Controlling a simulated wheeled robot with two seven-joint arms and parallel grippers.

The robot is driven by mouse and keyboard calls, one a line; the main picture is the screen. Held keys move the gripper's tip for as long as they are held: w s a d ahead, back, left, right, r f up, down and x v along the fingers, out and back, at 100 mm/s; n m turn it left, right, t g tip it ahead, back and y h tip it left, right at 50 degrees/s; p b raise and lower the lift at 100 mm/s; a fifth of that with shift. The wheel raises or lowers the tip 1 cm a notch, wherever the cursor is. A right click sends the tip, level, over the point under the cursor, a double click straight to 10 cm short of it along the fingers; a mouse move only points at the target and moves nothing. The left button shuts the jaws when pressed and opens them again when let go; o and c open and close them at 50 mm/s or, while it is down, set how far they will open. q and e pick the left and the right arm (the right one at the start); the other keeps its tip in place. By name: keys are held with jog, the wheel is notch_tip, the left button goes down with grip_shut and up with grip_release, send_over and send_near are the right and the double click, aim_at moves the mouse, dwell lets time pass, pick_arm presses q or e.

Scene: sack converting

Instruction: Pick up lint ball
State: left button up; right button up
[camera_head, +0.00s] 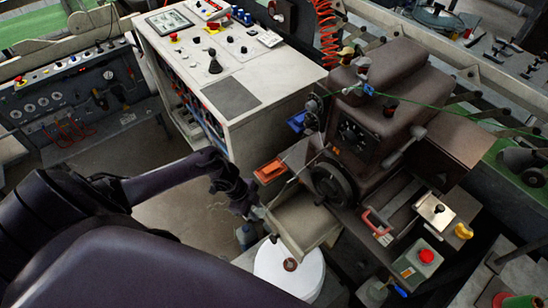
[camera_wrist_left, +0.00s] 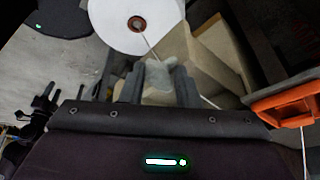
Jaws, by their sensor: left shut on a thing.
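My left gripper (camera_head: 257,212) reaches in from the left, beside the tan tray-like part (camera_head: 305,222) of the brown machine and above the white round roll (camera_head: 275,268). In the left wrist view the two dark fingers (camera_wrist_left: 158,86) are shut on the lint ball (camera_wrist_left: 157,74), a small pale grey fuzzy lump. In the head view the lint ball (camera_head: 259,212) is a tiny pale patch at the fingertips, hard to make out. My right gripper is not in view.
The brown machine (camera_head: 390,95) with its dark handwheel (camera_head: 331,182) stands right of the gripper. An orange part (camera_head: 270,172) juts out close by. A thread (camera_wrist_left: 150,46) runs from the roll's hub past the fingers. A white control cabinet (camera_head: 270,95) stands behind.

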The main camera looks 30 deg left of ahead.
pick_arm(q)
jog(key=s+a+b, duration=0.2)
jog(key=s+a, duration=0.3)
jog(key=a, duration=0.9)
jog(key=shift+s, duration=0.2)
